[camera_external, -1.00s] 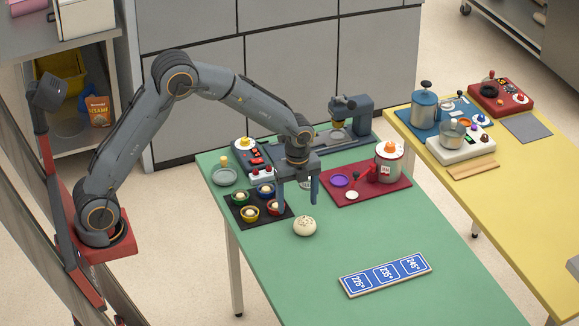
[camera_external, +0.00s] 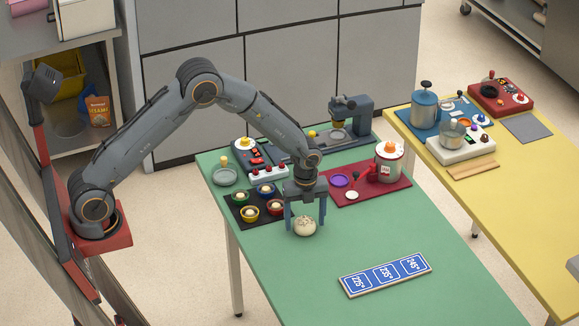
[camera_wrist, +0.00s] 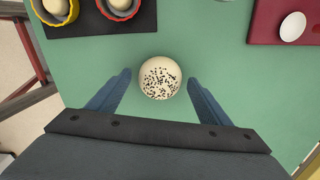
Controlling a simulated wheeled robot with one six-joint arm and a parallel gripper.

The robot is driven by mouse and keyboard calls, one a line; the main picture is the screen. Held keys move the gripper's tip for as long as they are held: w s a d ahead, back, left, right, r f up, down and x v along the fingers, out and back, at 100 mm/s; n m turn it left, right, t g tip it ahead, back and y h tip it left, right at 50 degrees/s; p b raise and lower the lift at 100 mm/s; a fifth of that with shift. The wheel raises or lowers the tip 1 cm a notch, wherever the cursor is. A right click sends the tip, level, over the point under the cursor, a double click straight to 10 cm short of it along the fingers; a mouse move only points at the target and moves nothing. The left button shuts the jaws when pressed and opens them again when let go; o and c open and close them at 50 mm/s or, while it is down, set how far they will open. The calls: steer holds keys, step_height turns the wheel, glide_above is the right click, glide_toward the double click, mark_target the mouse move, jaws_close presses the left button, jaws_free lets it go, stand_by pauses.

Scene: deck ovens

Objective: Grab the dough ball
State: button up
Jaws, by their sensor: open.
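The dough ball (camera_external: 305,226) is pale cream with dark specks on top and rests on the green table. My gripper (camera_external: 306,224) points down over it, with one finger on each side of the ball in the outside view. In the wrist view, the ball (camera_wrist: 160,78) lies between and just beyond the tips of the two blue fingers (camera_wrist: 160,80). A gap shows on each side, so the gripper is open and holds nothing.
A black mat (camera_external: 236,218) with several colored bowls of small dough pieces lies close behind left. A dark red mat (camera_external: 398,187) with a pot (camera_external: 389,163) is behind right. A blue number sign (camera_external: 385,274) lies in front. The green table (camera_external: 420,225) is clear to the right.

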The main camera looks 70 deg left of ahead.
steer(key=c, duration=1.1)
